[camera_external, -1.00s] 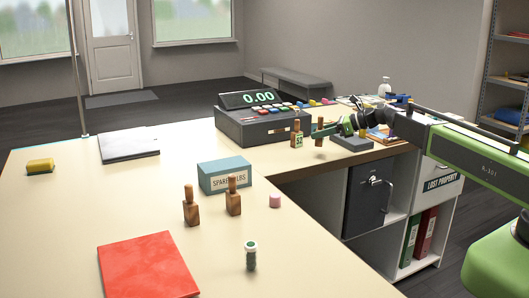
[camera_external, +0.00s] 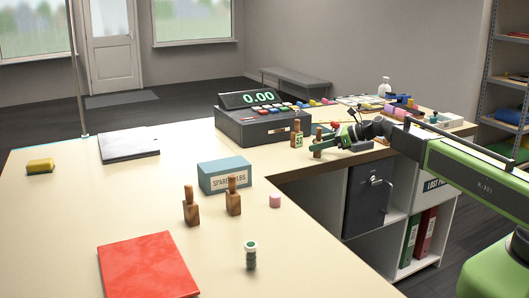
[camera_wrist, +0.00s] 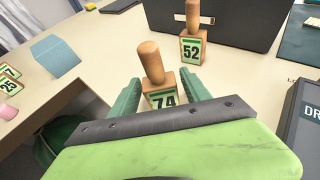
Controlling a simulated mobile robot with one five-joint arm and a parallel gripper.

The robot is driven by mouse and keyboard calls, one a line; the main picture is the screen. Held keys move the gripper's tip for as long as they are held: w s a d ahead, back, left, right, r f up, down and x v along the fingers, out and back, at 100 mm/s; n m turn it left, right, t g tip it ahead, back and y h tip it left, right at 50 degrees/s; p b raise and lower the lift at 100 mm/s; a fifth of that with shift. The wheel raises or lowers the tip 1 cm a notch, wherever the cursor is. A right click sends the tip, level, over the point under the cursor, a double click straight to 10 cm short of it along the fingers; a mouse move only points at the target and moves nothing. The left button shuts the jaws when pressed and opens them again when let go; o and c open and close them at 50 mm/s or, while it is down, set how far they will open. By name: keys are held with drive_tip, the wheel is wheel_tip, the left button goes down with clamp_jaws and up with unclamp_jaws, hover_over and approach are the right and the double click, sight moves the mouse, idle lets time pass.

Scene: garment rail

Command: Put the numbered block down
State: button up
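The numbered block 74 (camera_wrist: 162,97), a wooden stamp with a round-topped handle and green-bordered label, is upright between the fingers of my gripper (camera_wrist: 160,84). The fingers lie close along both its sides and look shut on it. In the external view the block (camera_external: 317,149) is at the counter's inner edge, in front of the till; I cannot tell whether its base touches the counter. My gripper (camera_external: 326,143) reaches it from the right. The similar block 52 (camera_wrist: 192,46) stands just beyond; it also shows in the external view (camera_external: 297,139).
A till (camera_external: 262,125) stands behind block 52. A teal box (camera_external: 225,174), two more wooden stamps (camera_external: 191,207) (camera_external: 233,197), a pink cylinder (camera_external: 275,200) and a small jar (camera_external: 251,256) stand on the counter (camera_external: 75,215). A red folder (camera_external: 147,267) lies in front.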

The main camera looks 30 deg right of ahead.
drive_tip(key=shift+o, duration=0.2)
drive_tip(key=shift+r, duration=0.15)
drive_tip(key=shift+s+d+r+p, duration=0.15)
drive_tip(key=shift+s+r+p, duration=0.1)
drive_tip(key=shift+p, duration=0.1)
drive_tip(key=p+v, duration=0.4)
drive_tip(key=v, duration=0.7)
drive_tip(key=s+a+f+n+g+h, duration=0.4)
drive_tip(key=s+f+n+g, duration=0.2)
drive_tip(key=s+f+n, duration=0.8)
drive_tip(key=s+d+n+g+h, duration=0.3)
drive_tip(key=s+d+n+h, duration=0.2)
drive_tip(key=n, duration=0.8)
drive_tip(key=shift+s+d+f+g+h, duration=0.2)
drive_tip(key=shift+s+f+g+h, duration=0.1)
drive_tip(key=shift+s, duration=0.45)
drive_tip(key=c, duration=0.3)
